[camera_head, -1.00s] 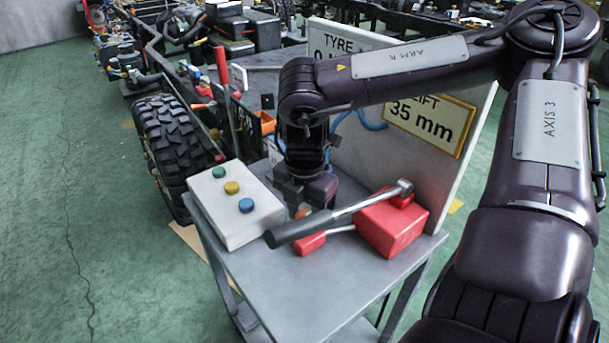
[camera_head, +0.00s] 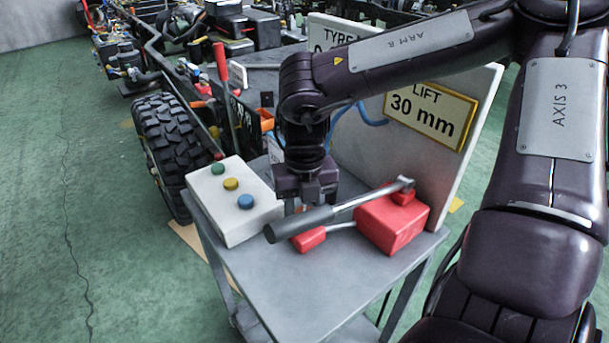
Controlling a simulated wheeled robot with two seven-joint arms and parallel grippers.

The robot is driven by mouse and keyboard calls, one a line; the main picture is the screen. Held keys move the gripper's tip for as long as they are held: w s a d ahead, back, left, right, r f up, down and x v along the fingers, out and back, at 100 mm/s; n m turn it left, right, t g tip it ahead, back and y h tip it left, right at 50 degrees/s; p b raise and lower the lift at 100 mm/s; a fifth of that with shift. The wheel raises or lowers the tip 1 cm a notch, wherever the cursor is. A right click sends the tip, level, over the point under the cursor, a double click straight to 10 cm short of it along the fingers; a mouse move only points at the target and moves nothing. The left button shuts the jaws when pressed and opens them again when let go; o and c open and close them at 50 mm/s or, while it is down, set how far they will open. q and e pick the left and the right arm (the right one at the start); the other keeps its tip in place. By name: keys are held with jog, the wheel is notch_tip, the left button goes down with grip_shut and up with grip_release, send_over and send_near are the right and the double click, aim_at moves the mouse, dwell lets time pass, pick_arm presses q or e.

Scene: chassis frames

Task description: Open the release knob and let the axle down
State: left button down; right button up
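The lift sign (camera_head: 431,114) on the upright board reads "LIFT 30 mm". My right gripper (camera_head: 304,207) points down over the grey bench, just behind the black-gripped lever (camera_head: 300,224). Its fingertips are partly hidden by that lever, so I cannot tell whether they are open or shut. No release knob shows clearly; the spot under the gripper is hidden. A red block (camera_head: 392,224) with the lever's steel shaft over it stands on the bench to the right. The wheel with its knobbly tyre (camera_head: 168,140) is at the left. My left gripper is out of view.
A white box (camera_head: 235,216) with green, yellow and blue buttons sits left of the gripper. The grey bench top (camera_head: 300,290) is clear in front. The upright board (camera_head: 410,150) stands close behind my arm. A red upright handle (camera_head: 221,62) rises near the wheel.

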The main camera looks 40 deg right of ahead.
jog(key=shift+r+n, duration=0.1)
jog(key=shift+n, duration=0.6)
jog(key=shift+w, duration=0.1)
jog(key=o, duration=0.9)
jog(key=shift+o, duration=0.3)
